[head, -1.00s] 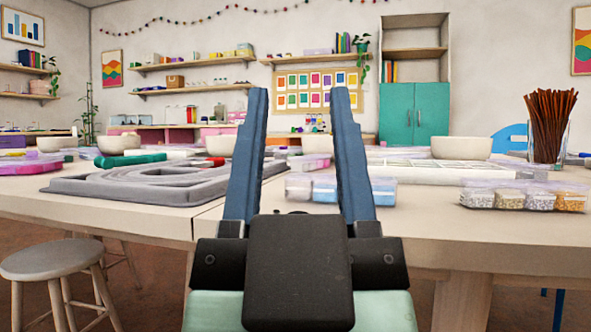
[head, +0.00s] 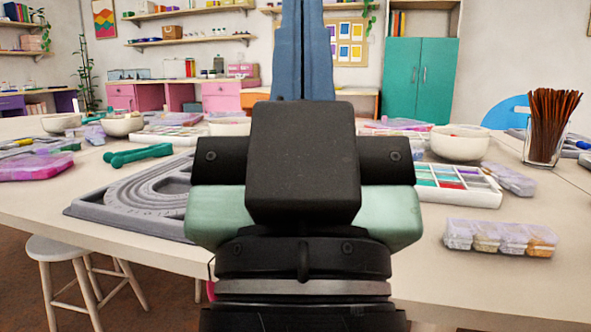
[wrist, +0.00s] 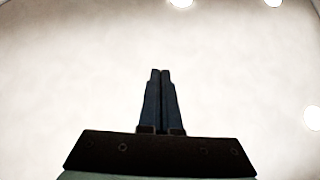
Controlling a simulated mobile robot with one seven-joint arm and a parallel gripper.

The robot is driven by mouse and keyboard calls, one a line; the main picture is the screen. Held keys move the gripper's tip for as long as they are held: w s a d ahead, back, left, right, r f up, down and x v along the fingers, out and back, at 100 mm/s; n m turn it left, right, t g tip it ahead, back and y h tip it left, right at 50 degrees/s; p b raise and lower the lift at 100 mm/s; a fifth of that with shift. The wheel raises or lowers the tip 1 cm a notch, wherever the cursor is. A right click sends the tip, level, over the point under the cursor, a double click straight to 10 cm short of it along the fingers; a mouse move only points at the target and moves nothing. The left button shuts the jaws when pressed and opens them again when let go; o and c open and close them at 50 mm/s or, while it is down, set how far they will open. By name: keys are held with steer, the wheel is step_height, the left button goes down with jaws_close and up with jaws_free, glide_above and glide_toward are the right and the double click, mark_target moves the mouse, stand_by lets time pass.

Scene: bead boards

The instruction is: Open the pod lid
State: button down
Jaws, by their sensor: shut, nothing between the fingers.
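A row of small clear bead pods with lilac-tinted lids (head: 498,238) sits at the right front of the table, holding silvery and golden beads. Its lids look shut. A similar clear pod box (head: 510,178) lies behind it, beside the tray. I cannot tell which pod is meant. My gripper (head: 303,50) points upward in front of the table, its blue fingers together and empty; the tips run off the top of the head view. In the wrist view my gripper (wrist: 161,72) shows shut against a pale ceiling. My gripper and wrist hide the middle of the table.
A grey bead board (head: 130,205) lies left of my arm, with a green tool (head: 138,155) behind it. A white compartment tray (head: 462,190), a bowl (head: 460,143) and a glass of brown sticks (head: 548,130) stand on the right. A stool (head: 75,252) is at lower left.

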step_height(320, 180, up, 11)
steer(key=w+p, duration=0.1)
steer(key=p, duration=0.9)
steer(key=w+r+n+g+h+p, duration=0.1)
steer(key=w+r+n+g+p, duration=0.25)
steer(key=w+p, duration=0.45)
steer(key=w+a+f+n+g+h+p, duration=0.1)
steer(key=w+f+n+g+p, duration=0.15)
steer(key=f+n+p, duration=0.55)
steer(key=w+a+f+n+g+h+p, duration=0.15)
steer(key=f+n+g+p, duration=0.25)
steer(key=f+n+p, duration=0.45)
steer(key=s+a+f+n+g+p, duration=0.1)
steer(key=s+f+n+g+p, duration=0.1)
steer(key=s+f+n, duration=0.4)
steer(key=s+f+n+g+p, duration=0.2)
steer(key=f+n+p, duration=0.1)
steer(key=f+n, duration=0.55)
steer(key=shift+m+h, duration=0.25)
steer(key=shift+m, duration=0.5)
steer(key=b+x, duration=0.1)
steer(key=x, duration=0.4)
steer(key=f+b+x, duration=0.1)
steer(key=x, duration=0.3)
steer(key=shift+w+a+f, duration=0.1)
steer(key=shift+w+f, duration=0.05)
steer(key=shift+f, duration=0.15)
steer(key=shift+a+r+p, duration=0.1)
steer(key=shift+r+p, duration=0.1)
steer(key=shift+p, duration=0.15)
